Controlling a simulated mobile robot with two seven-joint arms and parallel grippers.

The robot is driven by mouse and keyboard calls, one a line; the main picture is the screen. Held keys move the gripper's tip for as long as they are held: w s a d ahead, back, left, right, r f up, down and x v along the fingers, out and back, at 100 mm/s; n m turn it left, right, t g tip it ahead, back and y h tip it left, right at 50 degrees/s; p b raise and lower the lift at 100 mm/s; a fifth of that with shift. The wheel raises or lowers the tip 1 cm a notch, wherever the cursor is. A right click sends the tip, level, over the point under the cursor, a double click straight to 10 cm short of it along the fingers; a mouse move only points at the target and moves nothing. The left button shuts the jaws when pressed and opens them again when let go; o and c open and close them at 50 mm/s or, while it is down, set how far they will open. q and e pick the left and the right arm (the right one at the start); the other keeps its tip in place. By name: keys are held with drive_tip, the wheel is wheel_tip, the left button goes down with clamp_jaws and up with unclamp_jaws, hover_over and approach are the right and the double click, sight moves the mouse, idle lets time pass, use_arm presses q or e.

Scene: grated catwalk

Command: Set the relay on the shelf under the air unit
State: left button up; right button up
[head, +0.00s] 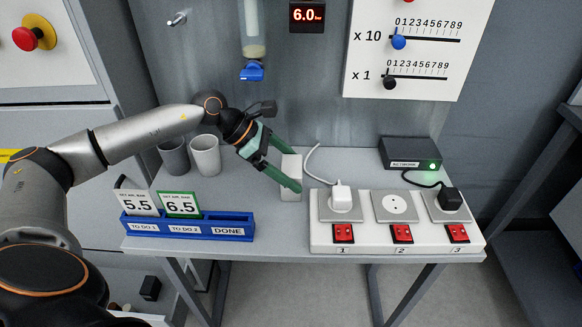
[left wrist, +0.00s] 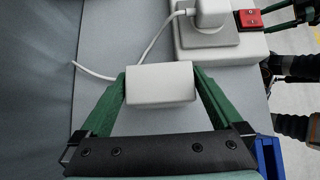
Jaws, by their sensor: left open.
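A plain white box (head: 291,177) stands on the grey table, left of the socket strip; no label shows on it, so I cannot tell if it is the relay. My left gripper (head: 294,169) is open around it. In the left wrist view the white box (left wrist: 160,84) lies between the green fingers, and a white cable runs behind it. The air unit (head: 253,45), a clear bowl with a blue bottom, hangs on the wall beside the 6.0 bar display (head: 307,15). The table top (head: 275,205) spreads beneath it. Part of my right gripper (left wrist: 285,22) shows at the wrist view's edge.
The socket strip (head: 330,245) holds a white plug (head: 341,197) and a black plug (head: 450,198). A black network box (head: 410,155) stands behind it. Two cups (head: 205,156) stand left of my gripper. A blue card rack (head: 190,230) lies along the front left edge.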

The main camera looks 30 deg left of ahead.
use_arm(q)
drive_tip(key=shift+r, duration=0.3)
drive_tip(key=v, duration=1.1)
drive_tip(key=shift+s+a+r, duration=0.2)
drive_tip(key=shift+a, duration=0.1)
